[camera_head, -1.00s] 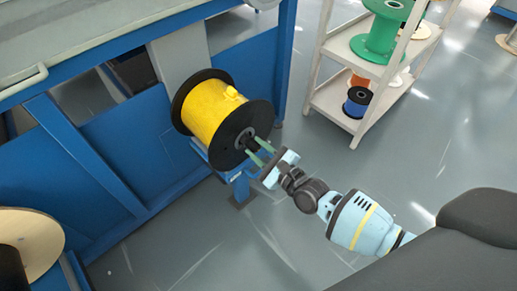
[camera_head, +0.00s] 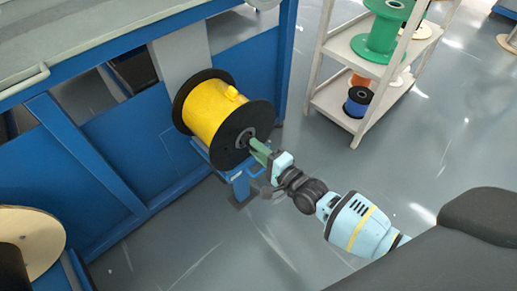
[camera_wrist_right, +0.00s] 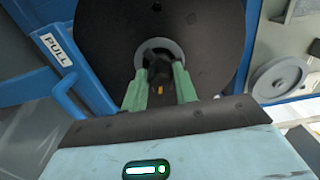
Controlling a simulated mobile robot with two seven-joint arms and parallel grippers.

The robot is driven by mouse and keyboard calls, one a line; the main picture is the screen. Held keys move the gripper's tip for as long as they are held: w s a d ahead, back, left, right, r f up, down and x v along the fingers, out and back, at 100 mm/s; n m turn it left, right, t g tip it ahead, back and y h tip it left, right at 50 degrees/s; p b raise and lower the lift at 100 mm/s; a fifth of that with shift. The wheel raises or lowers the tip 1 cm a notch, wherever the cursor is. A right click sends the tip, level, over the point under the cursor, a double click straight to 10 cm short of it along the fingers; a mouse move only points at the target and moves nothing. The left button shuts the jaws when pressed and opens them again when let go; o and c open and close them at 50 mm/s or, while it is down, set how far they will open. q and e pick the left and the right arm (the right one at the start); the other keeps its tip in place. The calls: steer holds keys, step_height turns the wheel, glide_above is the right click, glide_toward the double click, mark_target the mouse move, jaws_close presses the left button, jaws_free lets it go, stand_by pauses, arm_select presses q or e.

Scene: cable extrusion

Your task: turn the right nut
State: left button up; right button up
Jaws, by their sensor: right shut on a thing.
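The right nut is a dark part (camera_wrist_right: 158,72) at the hub of the spool, between the green fingers in the right wrist view. My right gripper (camera_head: 258,149) is at the near face of the yellow cable spool (camera_head: 212,108), with its fingers shut around the nut. The same gripper fills the lower part of the right wrist view (camera_wrist_right: 160,88). The spool has black flanges and sits on a blue stand. The fingers and gripper body hide most of the nut in the head view. My left gripper is not in view.
A blue machine frame (camera_head: 100,150) stands behind and left of the spool. A white shelf cart (camera_head: 335,105) with green and blue spools stands at the upper right. A blue lever marked PULL (camera_wrist_right: 62,55) is left of the spool. Grey floor (camera_head: 200,250) is clear in front.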

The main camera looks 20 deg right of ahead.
steer(key=m, duration=0.9)
steer(key=m+b, duration=0.1)
steer(key=m, duration=0.7)
steer(key=m+b, duration=0.1)
steer(key=m, duration=0.8)
steer(key=shift+w+d+r+m, duration=0.1)
steer(key=shift+d+m, duration=0.2)
steer(key=shift+d, duration=0.05)
stand_by(1.5)
stand_by(0.5)
steer(key=o, duration=1)
steer(key=shift+c, duration=0.2)
